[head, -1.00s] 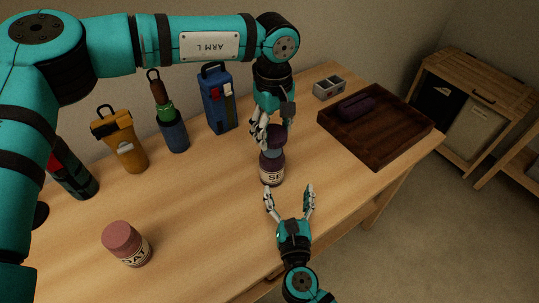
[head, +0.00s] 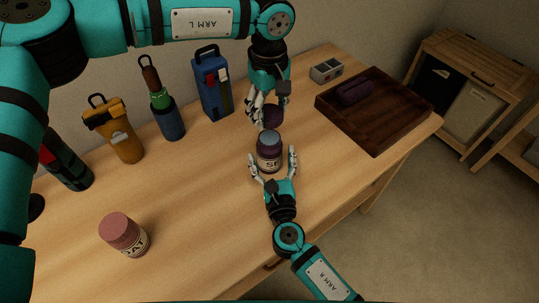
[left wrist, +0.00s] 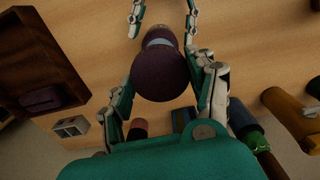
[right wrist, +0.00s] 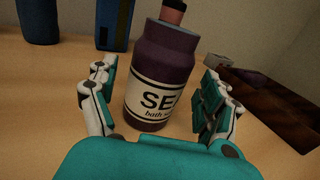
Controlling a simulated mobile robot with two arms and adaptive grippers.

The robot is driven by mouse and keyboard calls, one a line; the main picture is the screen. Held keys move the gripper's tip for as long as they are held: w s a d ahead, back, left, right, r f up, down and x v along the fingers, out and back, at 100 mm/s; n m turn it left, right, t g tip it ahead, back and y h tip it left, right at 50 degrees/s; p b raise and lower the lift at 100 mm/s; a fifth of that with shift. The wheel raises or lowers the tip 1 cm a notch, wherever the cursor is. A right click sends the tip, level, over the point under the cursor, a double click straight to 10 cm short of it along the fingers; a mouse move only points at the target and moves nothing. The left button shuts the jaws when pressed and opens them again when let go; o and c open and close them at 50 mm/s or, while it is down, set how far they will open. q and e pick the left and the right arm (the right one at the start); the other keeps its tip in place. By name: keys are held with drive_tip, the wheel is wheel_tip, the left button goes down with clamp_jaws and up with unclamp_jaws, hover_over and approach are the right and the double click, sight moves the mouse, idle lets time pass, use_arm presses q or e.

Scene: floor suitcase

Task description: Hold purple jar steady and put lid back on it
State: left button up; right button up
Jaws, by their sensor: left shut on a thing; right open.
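The purple jar (head: 268,158) stands upright on the table, its pale label facing the right wrist view (right wrist: 155,85). My right gripper (head: 273,153) is open, with its fingers on either side of the jar. A gap shows between the fingers and the jar in the right wrist view. My left gripper (head: 271,113) is shut on the round purple lid (head: 273,117). The lid appears above and behind the jar's top, apart from it. It fills the middle of the left wrist view (left wrist: 160,75) and covers part of the jar.
A pink jar (head: 124,235) stands front left. A dark wooden tray (head: 385,130) and small grey holder (head: 327,72) are at right.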

drive_tip(key=w, duration=0.4)
drive_tip(key=w+a, duration=0.1)
drive_tip(key=w, duration=0.1)
drive_tip(key=shift+w, duration=0.4)
drive_tip(key=shift+c, duration=0.2)
clamp_jaws()
idle(0.4)
